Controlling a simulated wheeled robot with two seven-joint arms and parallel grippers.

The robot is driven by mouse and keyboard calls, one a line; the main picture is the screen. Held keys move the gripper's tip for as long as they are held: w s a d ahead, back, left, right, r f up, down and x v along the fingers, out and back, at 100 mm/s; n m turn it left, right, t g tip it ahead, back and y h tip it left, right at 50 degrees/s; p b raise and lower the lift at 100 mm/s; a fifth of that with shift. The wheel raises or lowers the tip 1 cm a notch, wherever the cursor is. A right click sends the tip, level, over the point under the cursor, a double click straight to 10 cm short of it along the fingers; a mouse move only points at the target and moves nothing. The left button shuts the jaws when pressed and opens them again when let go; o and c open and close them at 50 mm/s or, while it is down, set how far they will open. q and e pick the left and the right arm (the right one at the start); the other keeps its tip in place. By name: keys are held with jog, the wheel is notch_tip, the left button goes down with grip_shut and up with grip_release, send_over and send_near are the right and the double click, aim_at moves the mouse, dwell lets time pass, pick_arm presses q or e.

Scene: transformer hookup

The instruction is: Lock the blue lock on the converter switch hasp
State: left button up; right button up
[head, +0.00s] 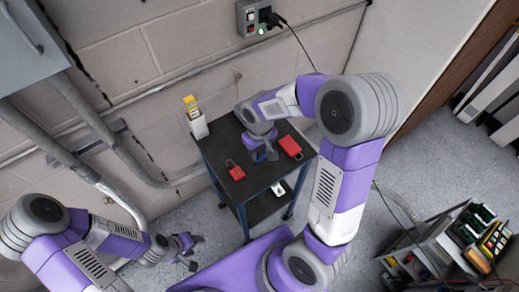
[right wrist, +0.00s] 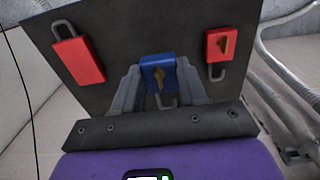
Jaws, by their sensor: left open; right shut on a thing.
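The blue lock (right wrist: 158,70) is between the fingers of my right gripper (right wrist: 160,88) in the right wrist view, with a brass-coloured key-like part on its face. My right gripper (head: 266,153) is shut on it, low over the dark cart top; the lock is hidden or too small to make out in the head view. My left gripper (head: 192,252) is open and empty, left of the cart near the floor. A grey wall box with a switch and plug (head: 250,18) is at the top; I cannot tell whether it bears the converter switch hasp.
Two red padlocks (head: 235,170) (head: 291,147) lie on the cart top (head: 222,143), either side of my right gripper. A white holder with yellow items (head: 197,122) is at the cart's back left corner. Conduits run along the wall. Equipment (head: 455,245) stands at the lower right.

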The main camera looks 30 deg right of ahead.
aim_at(259, 164)
jog(key=shift+f+b, duration=1.8)
jog(key=shift+f, duration=0.75)
jog(key=o, duration=1.3)
jog(key=shift+c, duration=0.2)
jog(key=shift+r, duration=0.15)
jog(key=shift+r+p, duration=2.2)
jog(key=shift+r, duration=0.25)
notch_tip(259, 164, up, 8)
jog(key=shift+f+p, duration=0.25)
jog(key=shift+p, duration=0.55)
